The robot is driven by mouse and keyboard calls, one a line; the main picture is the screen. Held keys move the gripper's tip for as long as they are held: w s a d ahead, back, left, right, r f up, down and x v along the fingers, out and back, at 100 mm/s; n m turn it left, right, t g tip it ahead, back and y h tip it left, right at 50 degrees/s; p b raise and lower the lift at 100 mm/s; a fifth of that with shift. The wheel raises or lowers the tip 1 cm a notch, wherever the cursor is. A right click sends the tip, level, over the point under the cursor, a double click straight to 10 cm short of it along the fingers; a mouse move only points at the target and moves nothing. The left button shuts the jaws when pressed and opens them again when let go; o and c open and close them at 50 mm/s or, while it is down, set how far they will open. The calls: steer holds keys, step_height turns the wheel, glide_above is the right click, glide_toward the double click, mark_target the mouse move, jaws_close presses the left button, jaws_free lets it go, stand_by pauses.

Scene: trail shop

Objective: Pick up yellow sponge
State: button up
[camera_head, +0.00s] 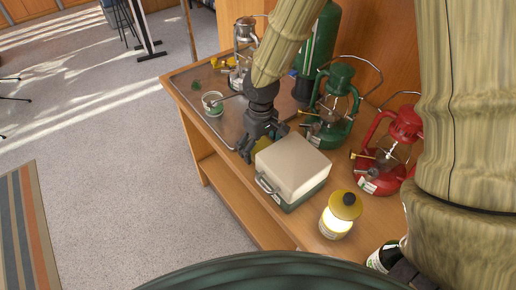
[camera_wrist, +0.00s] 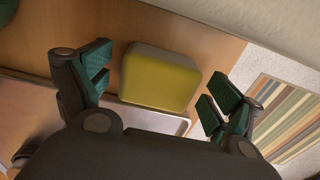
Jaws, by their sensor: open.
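The yellow sponge (camera_wrist: 160,80) is a rounded block lying on the wooden shelf top in the wrist view. It sits between my two spread fingers, with a gap on each side. In the head view only a small yellow part of the sponge (camera_head: 263,145) shows beneath my gripper (camera_head: 264,140), beside the cooler box. My gripper points down over it, open and empty. In the wrist view my gripper (camera_wrist: 155,95) shows both green-padded fingers apart.
A cream-and-green cooler box (camera_head: 292,168) stands close to my gripper. A metal tray (camera_head: 218,121) lies on its other side. A green lantern (camera_head: 332,110), a red lantern (camera_head: 390,150) and a lit yellow lantern (camera_head: 340,215) stand on the wooden top (camera_head: 300,228).

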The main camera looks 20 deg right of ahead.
mark_target(261, 145)
steer(key=shift+f, duration=0.25)
steer(key=c, duration=1)
steer(key=shift+r+b, duration=0.75)
steer(key=shift+r, duration=4.3)
